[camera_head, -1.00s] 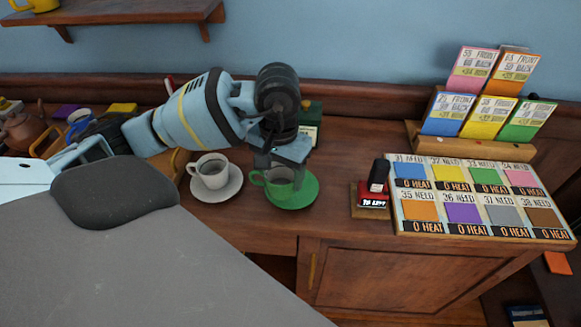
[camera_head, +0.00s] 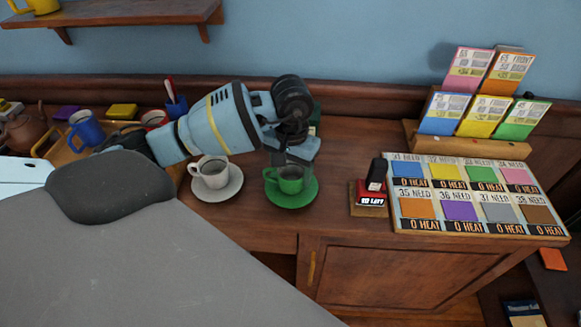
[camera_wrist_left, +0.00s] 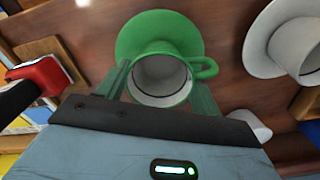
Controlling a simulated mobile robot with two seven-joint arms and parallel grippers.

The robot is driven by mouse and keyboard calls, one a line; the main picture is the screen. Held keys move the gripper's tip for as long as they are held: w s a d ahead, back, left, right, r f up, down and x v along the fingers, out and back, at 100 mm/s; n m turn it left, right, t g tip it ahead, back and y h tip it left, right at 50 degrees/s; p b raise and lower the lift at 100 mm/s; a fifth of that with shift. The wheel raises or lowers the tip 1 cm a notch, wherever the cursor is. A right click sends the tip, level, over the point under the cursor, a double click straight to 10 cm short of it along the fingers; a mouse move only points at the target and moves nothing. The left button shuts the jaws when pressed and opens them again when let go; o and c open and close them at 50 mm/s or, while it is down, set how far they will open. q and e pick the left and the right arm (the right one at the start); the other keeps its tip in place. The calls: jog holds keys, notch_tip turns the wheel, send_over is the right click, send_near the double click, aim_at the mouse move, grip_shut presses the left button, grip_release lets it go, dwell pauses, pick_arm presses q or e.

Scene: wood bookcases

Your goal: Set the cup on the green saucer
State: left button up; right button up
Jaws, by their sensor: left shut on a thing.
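The green cup (camera_head: 288,180) is upright over the green saucer (camera_head: 309,194), its handle to the left in the head view. It looks to be at or very near the saucer's surface; I cannot tell whether they touch. My left gripper (camera_head: 291,163) comes down from above and is shut on the cup. In the left wrist view, the fingers are on both sides of the green cup (camera_wrist_left: 160,77), with the handle to the right. The green saucer (camera_wrist_left: 143,30) shows behind it. My right gripper is not in view.
A white cup (camera_head: 213,172) on a white saucer (camera_head: 231,187) stands close on the left. A red and black stamp (camera_head: 372,186) and a board of coloured cards (camera_head: 460,208) lie to the right. A blue mug (camera_head: 87,130) is at the left. The desk's front strip is clear.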

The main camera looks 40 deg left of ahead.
pick_arm(q)
jog(key=shift+f, duration=0.1)
jog(key=o, duration=1.1)
jog(key=shift+c, duration=0.2)
notch_tip(320, 180, up, 12)
